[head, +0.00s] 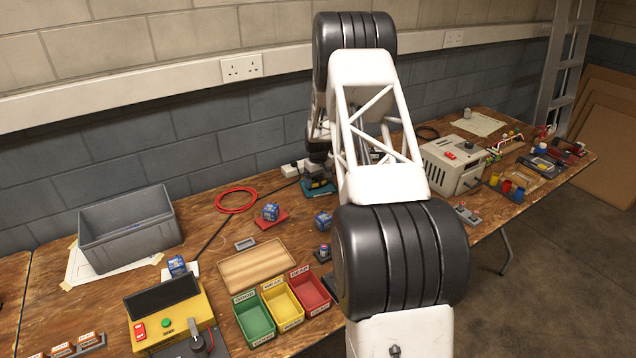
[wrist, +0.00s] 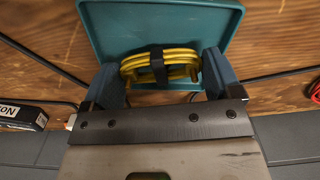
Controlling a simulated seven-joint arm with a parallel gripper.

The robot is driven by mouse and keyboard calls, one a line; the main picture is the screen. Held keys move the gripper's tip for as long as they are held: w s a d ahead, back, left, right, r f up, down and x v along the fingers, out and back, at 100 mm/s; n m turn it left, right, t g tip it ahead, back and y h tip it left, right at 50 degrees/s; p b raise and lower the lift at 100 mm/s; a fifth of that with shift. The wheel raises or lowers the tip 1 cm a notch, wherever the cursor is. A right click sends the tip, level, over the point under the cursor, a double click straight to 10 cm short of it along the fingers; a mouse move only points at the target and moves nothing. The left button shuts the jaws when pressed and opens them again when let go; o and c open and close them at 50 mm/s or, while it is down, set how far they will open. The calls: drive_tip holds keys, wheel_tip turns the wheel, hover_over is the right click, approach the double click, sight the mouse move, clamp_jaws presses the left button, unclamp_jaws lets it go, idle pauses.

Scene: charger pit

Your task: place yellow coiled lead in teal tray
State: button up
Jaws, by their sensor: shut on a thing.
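The yellow coiled lead (wrist: 158,65) is bundled with a dark strap around its middle. My gripper (wrist: 164,77) is shut on it in the wrist view, one finger on each side. The teal tray (wrist: 100,18) lies just beyond and under the lead on the wooden bench; the lead overlaps the tray in the picture, and I cannot tell whether it touches the tray floor. In the head view the teal tray (head: 319,192) shows at the back of the bench, partly covered by my arm. The lead is hidden there.
A red coiled cable (head: 236,200) lies left of the tray. A dark cable runs across the bench. A blue item on a red plate (head: 270,216) stands nearer the front. A grey machine (head: 455,165) stands to the right, and the block wall is close behind.

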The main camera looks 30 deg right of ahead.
sight(318, 181)
drive_tip(key=shift+f, duration=0.6)
drive_tip(key=shift+f, duration=0.15)
drive_tip(key=o, duration=0.8)
drive_tip(key=shift+c, duration=0.2)
wheel_tip(318, 181, up, 12)
drive_tip(key=shift+r, duration=0.2)
